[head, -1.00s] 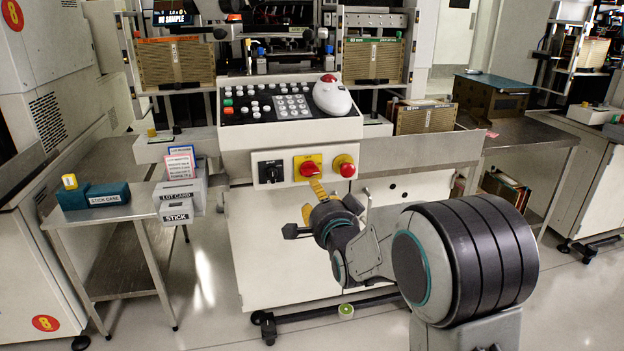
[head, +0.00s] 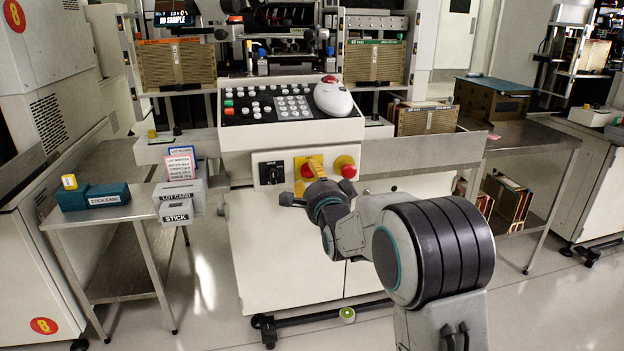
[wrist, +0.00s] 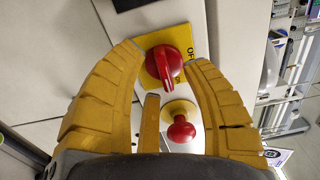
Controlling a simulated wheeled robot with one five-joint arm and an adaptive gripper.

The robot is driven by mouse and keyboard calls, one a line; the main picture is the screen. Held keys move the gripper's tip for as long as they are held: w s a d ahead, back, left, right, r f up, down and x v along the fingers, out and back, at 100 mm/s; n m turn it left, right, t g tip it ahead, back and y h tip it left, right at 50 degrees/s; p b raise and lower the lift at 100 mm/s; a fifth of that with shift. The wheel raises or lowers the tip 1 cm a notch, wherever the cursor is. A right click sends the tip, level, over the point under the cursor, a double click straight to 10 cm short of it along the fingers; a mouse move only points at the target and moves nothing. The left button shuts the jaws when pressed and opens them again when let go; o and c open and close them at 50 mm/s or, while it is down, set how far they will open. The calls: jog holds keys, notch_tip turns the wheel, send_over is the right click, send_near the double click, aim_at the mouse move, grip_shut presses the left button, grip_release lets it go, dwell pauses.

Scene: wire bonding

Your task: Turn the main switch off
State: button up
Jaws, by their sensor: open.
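The main switch is a red rotary knob on a yellow plate (head: 300,160) on the machine's front panel. In the head view my gripper (head: 314,170) is in front of it and hides part of it. In the wrist view the red knob (wrist: 164,66) shows between the tips of my open yellow fingers (wrist: 163,58), its handle bar standing roughly upright in the picture. The fingers are on either side of the knob; whether they touch it I cannot tell. Part of the lettering "OFF" shows on the plate at the knob's right.
A red mushroom button (head: 348,171) on a yellow base is just right of the switch; it also shows in the wrist view (wrist: 181,130). A black rotary switch (head: 271,173) is to the left.

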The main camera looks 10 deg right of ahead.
jog(key=shift+w, duration=0.4)
jog(key=shift+c, duration=0.2)
grip_shut()
